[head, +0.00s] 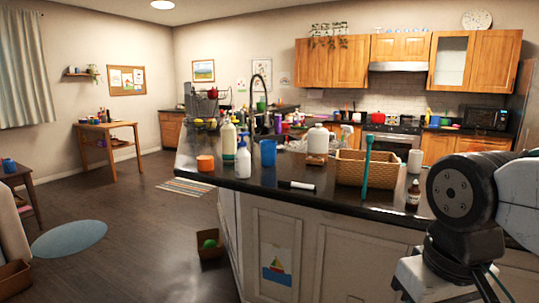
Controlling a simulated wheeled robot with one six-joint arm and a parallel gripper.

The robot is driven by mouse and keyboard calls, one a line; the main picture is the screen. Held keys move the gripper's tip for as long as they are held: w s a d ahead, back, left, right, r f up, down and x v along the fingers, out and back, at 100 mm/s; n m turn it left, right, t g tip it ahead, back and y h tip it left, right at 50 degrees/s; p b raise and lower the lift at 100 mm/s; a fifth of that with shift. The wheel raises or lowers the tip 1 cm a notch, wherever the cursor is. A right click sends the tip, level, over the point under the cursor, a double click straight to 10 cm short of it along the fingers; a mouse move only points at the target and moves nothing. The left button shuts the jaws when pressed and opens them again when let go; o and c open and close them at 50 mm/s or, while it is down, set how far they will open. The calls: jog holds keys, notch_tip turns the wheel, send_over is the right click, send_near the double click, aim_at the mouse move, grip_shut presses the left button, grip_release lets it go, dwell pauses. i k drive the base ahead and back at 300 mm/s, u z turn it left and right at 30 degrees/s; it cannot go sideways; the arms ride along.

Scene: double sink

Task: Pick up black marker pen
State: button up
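A short, thick marker pen (302,186), black at its left end and pale along its body, lies on its side on the dark countertop (235,182) near the front edge. It is left of the woven basket (352,180) and right of a white pump bottle (243,161). Nothing covers it. Parts of my arm fill the lower right of the head view, to the right of the marker and nearer to me. I cannot make out my gripper's fingers in this view.
A blue cup (268,152) and a white jug (318,140) stand behind the marker. A teal-handled brush (367,160) rises at the basket. A small brown bottle (413,195) stands near the front edge at right. An orange jar (205,163) is at left.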

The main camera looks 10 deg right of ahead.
aim_at(289, 184)
jog(key=z, duration=0.05)
jog(key=i, duration=1.05)
